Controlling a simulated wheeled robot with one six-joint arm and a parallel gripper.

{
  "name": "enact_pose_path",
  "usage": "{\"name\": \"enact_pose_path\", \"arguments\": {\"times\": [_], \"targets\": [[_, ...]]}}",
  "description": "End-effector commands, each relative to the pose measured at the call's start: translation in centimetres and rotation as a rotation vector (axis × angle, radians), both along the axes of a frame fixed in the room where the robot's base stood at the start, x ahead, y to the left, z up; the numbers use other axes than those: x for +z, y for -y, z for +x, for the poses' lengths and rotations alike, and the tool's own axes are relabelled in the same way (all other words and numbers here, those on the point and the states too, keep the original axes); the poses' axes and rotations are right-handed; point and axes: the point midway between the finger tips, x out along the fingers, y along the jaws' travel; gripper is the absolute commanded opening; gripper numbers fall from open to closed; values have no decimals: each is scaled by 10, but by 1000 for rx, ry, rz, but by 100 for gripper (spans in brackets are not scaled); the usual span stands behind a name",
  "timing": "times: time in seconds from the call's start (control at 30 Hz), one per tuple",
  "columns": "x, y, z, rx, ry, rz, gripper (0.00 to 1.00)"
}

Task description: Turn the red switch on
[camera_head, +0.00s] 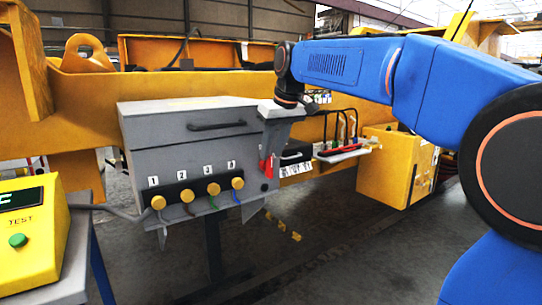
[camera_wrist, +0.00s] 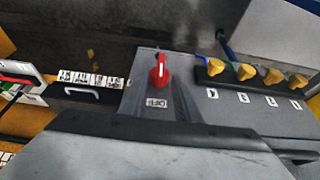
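The red switch (camera_head: 266,166) is on the right part of the grey box's (camera_head: 190,160) front face, below my gripper (camera_head: 271,146). It also shows in the wrist view (camera_wrist: 159,71) as a red knob with a white pointer mark. The mark lies along the picture's vertical. A small label (camera_wrist: 156,102) beside it appears upside down and seems to read OFF. My gripper points down close to the switch in the head view. Its fingers cannot be made out, so whether it is open or touching the switch is unclear. A grey body fills the bottom of the wrist view.
Several numbered yellow knobs (camera_head: 214,188) with cables sit left of the switch. The box has a dark handle (camera_head: 216,125). A yellow tester (camera_head: 28,235) with a green button stands at the left. A rack (camera_head: 340,152) and yellow block (camera_head: 398,168) are to the right.

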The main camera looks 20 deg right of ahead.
Motion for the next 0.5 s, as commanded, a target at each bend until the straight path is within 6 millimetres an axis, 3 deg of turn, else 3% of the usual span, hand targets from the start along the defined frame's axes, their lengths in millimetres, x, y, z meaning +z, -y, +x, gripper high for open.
{"name": "enact_pose_path", "arguments": {"times": [0.2,0.5], "targets": [[-18,-2,7,0,1,0,30],[-21,-3,8,0,1,0,30]]}}
